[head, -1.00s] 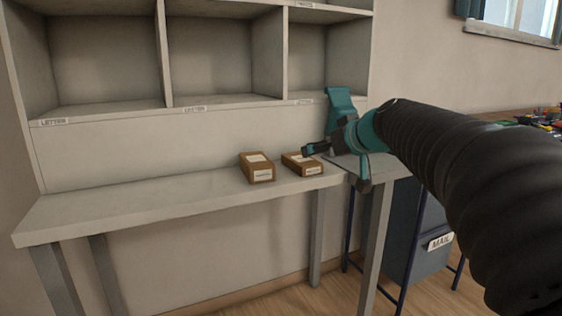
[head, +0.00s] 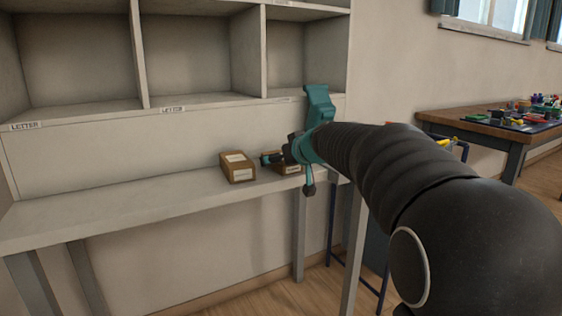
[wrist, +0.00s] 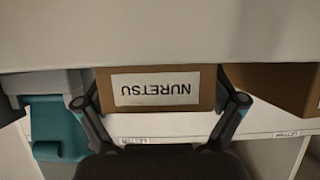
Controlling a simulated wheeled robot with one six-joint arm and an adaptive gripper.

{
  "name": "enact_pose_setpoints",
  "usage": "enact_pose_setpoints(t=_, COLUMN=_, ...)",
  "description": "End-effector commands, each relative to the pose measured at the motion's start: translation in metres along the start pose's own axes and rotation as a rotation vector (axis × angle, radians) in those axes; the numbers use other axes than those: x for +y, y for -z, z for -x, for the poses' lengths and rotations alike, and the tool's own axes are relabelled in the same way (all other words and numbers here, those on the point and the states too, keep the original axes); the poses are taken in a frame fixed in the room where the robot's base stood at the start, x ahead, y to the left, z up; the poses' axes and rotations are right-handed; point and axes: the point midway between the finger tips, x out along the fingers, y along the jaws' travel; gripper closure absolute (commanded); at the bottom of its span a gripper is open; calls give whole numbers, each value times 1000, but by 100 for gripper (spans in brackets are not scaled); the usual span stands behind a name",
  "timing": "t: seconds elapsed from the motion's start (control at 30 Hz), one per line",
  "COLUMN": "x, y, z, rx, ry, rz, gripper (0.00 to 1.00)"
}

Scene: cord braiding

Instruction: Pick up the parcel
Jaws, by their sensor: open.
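Two brown box parcels with white labels stand side by side on the pale table. The right parcel (head: 289,169) is partly hidden behind my gripper (head: 278,160). In the wrist view this parcel (wrist: 206,92) lies between my open fingers (wrist: 162,100), its label reading NURETSU upside down. A gap seems to show at each side, and I cannot tell whether either finger touches it. The left parcel (head: 238,168) is clear of my gripper in the head view. It also shows at the right edge of the wrist view (wrist: 280,84).
A teal device (head: 318,103) stands close to the right parcel, also showing in the wrist view (wrist: 55,125). Pigeonhole shelves (head: 190,103) rise behind the table (head: 120,205), whose left part is bare. A wooden table (head: 480,128) with colourful pieces stands at right.

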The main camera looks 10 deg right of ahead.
Motion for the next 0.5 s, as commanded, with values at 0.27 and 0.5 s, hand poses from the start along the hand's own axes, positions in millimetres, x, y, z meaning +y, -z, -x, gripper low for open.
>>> enact_pose_setpoints(t=0.27, x=0, y=0, z=-2, rx=1, ry=0, rz=0, gripper=16)
enact_pose_setpoints(t=0.5, x=0, y=0, z=-2, rx=1, ry=0, rz=0, gripper=70)
